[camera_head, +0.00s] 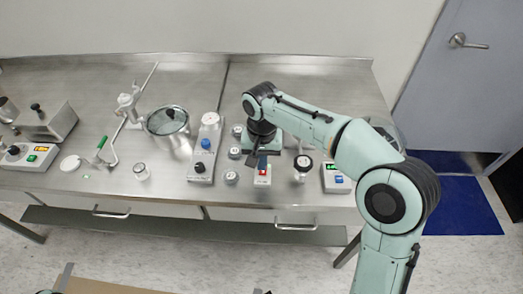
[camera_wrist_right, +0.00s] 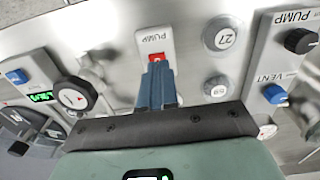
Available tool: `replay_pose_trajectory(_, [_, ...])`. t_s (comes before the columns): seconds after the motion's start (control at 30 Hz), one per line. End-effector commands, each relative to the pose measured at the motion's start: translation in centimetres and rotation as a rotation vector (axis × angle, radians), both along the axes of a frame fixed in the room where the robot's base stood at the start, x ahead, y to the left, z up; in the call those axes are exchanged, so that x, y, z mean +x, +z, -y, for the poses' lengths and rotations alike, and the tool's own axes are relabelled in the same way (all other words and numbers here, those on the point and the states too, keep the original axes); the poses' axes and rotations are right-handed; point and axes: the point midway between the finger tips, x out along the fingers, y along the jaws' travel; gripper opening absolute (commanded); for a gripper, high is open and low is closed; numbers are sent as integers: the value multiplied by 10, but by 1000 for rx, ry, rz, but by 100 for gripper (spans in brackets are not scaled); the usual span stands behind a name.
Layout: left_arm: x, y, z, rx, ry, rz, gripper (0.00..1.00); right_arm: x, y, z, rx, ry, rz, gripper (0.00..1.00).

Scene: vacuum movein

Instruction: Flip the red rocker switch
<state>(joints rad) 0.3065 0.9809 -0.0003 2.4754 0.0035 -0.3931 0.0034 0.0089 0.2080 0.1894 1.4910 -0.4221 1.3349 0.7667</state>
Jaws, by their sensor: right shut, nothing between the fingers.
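In the head view the switch (camera_head: 263,169) is near the front of the steel bench. My right gripper (camera_wrist_right: 157,68) is shut and empty, with its blue fingers pointing at the switch. The fingertips overlap the lower part of the switch in the wrist view and hide it. I cannot tell whether they touch it. In the head view the right gripper (camera_head: 258,162) is just above the box. My left gripper is not in view.
A grey panel with a blue knob (camera_head: 206,143) stands to the left of the switch box. A round gauge (camera_head: 303,163) and a box with a green display (camera_head: 336,178) stand to the right. Small round lidded jars (camera_head: 231,177) are close by. A glass-lidded pot (camera_head: 168,125) is farther left.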

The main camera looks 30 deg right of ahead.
Motion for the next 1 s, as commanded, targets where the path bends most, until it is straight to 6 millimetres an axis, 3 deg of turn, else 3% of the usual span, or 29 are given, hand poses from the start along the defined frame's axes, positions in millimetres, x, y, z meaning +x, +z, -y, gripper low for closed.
replay_pose_trajectory(0.2, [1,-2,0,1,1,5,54,0,-16,0,0,1,-1,0])
replay_pose_trajectory(0.57, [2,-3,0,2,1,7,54,0,-17,0,-1,1,2,0])
replay_pose_trajectory(0.87, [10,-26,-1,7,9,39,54,-4,-30,-3,-61,3,96,0])
replay_pose_trajectory(1.0, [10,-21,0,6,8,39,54,-8,-31,-4,-63,0,94,0])
